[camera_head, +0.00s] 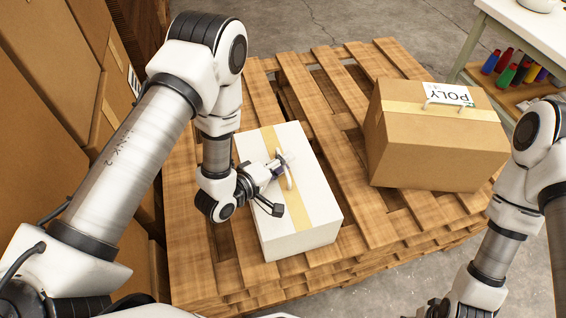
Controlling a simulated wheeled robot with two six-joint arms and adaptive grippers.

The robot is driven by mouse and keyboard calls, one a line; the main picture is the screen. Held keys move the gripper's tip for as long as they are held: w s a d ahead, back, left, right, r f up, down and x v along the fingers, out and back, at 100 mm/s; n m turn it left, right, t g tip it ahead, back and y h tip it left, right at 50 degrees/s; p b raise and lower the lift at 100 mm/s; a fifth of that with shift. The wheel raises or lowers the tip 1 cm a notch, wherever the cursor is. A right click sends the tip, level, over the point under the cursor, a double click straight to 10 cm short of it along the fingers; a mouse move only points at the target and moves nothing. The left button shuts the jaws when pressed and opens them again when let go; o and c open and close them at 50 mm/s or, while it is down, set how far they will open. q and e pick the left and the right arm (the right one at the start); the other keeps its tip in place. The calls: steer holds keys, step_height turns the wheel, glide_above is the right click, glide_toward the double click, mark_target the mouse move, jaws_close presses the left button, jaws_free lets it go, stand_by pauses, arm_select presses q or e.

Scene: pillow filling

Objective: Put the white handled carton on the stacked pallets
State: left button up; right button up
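The white carton (316,222) with a tan tape band lies flat on the stacked wooden pallets (345,105), on their left half. A small white handle (288,181) stands on its top. My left gripper (279,188) is over the carton's top, at the left side of the handle. Its two fingers are spread apart, and no grip on the handle shows. The gripper and wrist hide part of the carton's left side. My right arm comes in at the lower right, but its fingers are out of the picture.
A brown carton (435,150) with a white handle and a POLY label sits on the pallets' right side. Tall brown boxes (50,65) stand at the left. A table (530,25) with a shelf of coloured spools (507,75) stands at the upper right. Bare slats show between the cartons.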

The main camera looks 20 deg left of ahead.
arm_select(q)
steer(key=v, duration=0.7)
steer(key=shift+s+a, duration=0.1)
steer(key=shift+s, duration=0.05)
arm_select(e)
steer(key=shift+f, duration=0.2)
